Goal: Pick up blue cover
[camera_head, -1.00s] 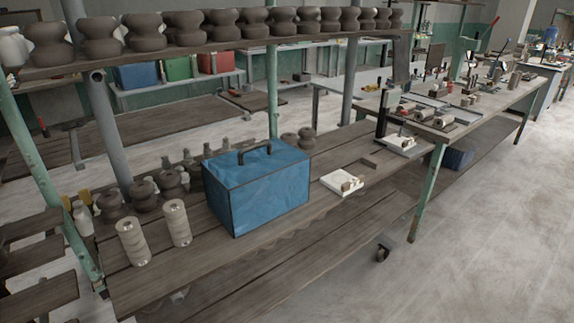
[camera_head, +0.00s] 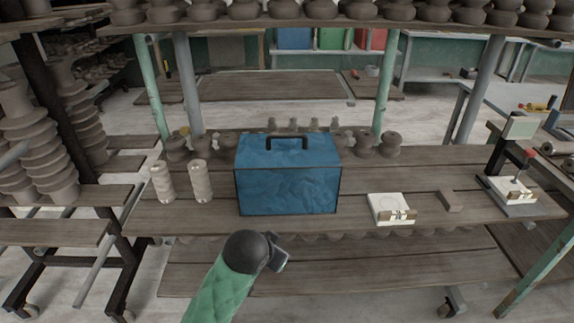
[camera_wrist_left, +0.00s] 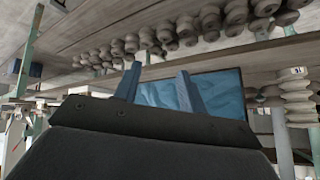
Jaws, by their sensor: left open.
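The blue cover (camera_head: 288,188) is a box-shaped blue cover with dark edges and a dark handle (camera_head: 287,142) on top. It stands upright on the wooden bench in the head view. My left gripper (camera_head: 279,259) is below and in front of it, apart from it, partly hidden behind my dark wrist. In the left wrist view the two fingers of my left gripper (camera_wrist_left: 157,84) are spread with nothing between them. Part of the blue cover (camera_wrist_left: 218,92) shows beyond them. My right gripper is in neither view.
Two pale ribbed insulators (camera_head: 200,181) stand left of the cover on the bench (camera_head: 350,222). Dark clay pieces (camera_head: 390,145) stand behind it. A loaded shelf (camera_head: 300,25) runs above, with posts on both sides.

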